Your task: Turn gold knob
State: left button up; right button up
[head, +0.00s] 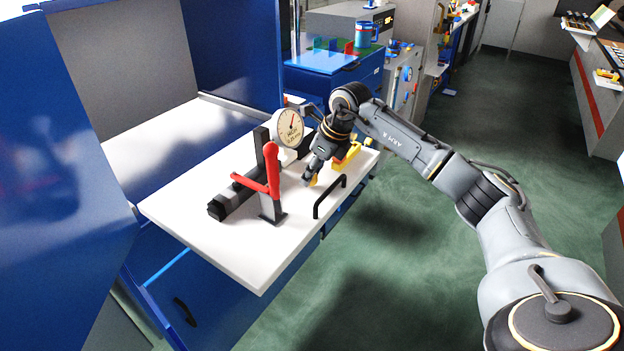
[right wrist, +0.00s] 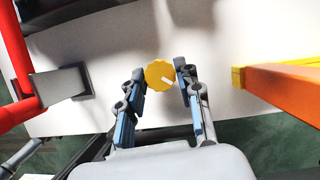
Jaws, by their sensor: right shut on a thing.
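The gold knob (right wrist: 158,73) is round with a scalloped edge and a white pointer mark, which points to the lower right in the right wrist view. It sits on the white tabletop (head: 235,247). In the head view only a small yellow part of the knob (head: 314,180) shows beside the fingers. My right gripper (head: 309,179) reaches down to the knob from above. Its two fingers are on either side of the knob, shut on it. My left gripper is not in view.
A red-handled toggle clamp (head: 272,170) and a round dial gauge (head: 289,128) stand left of my right gripper. A black handle (head: 329,197) is close to its right. A yellow and orange piece (head: 347,157) lies behind. The near tabletop is clear.

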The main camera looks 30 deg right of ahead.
jog(key=n, duration=0.2)
jog(key=n+g+y+b, duration=0.1)
jog(key=n, duration=0.1)
jog(key=shift+w+d+n, duration=0.1)
jog(key=shift+w+n, duration=0.05)
jog(key=shift+n, duration=0.15)
jog(key=shift+w+n+g+y+b, duration=0.1)
jog(key=shift+n+g+y+b, duration=0.3)
jog(key=shift+n, duration=0.85)
jog(key=shift+n+g+y+b, duration=0.15)
jog(key=shift+n+g, duration=0.35)
jog(key=shift+n, duration=0.75)
jog(key=o, duration=1.1)
jog(key=shift+o, duration=0.2)
jog(key=shift+d+r, duration=0.15)
jog(key=shift+r, duration=0.05)
jog(key=v, duration=1.1)
jog(key=shift+r, duration=0.25)
jog(key=shift+d+f, duration=0.1)
jog(key=shift+d, duration=0.05)
